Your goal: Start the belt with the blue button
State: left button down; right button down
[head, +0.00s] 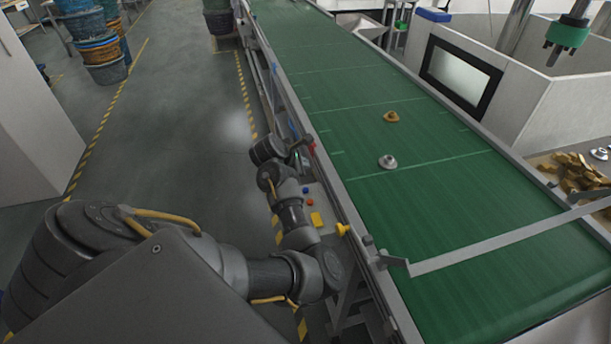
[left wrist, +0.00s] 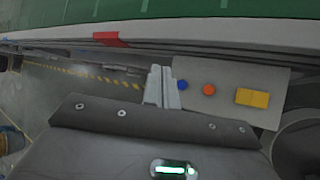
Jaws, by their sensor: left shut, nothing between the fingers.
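The blue button (head: 305,190) sits on a grey panel at the belt's left side, beside a red button (head: 310,202) and a yellow block (head: 316,219). The blue button (left wrist: 182,86) also shows in the left wrist view, just right of my left gripper (left wrist: 161,72). The gripper's fingers are shut with nothing between them and appear apart from the button. In the head view the left arm reaches alongside the belt, its gripper (head: 300,149) near the panel's far end. The green belt (head: 330,90) runs away from me. My right gripper is not in view.
A brass part (head: 391,117) and a silver part (head: 388,161) lie on the belt. A grey bar (head: 500,241) crosses above it. A white machine with a screen (head: 460,75) stands at right. Stacked baskets (head: 102,50) stand at the back left. The floor left of the belt is clear.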

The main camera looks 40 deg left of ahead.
pick_arm(q)
jog(key=b, duration=0.7)
send_over(303, 191)
notch_tip(303, 191, down, 7)
jog(key=shift+s+d+r, duration=0.1)
jog(key=shift+d+r, duration=0.05)
jog(key=shift+r, duration=0.05)
jog(key=shift+f+b, duration=0.5)
jog(key=shift+f, duration=0.55)
jog(key=shift+f, duration=0.15)
dwell(0.5)
jog(key=shift+f, duration=0.25)
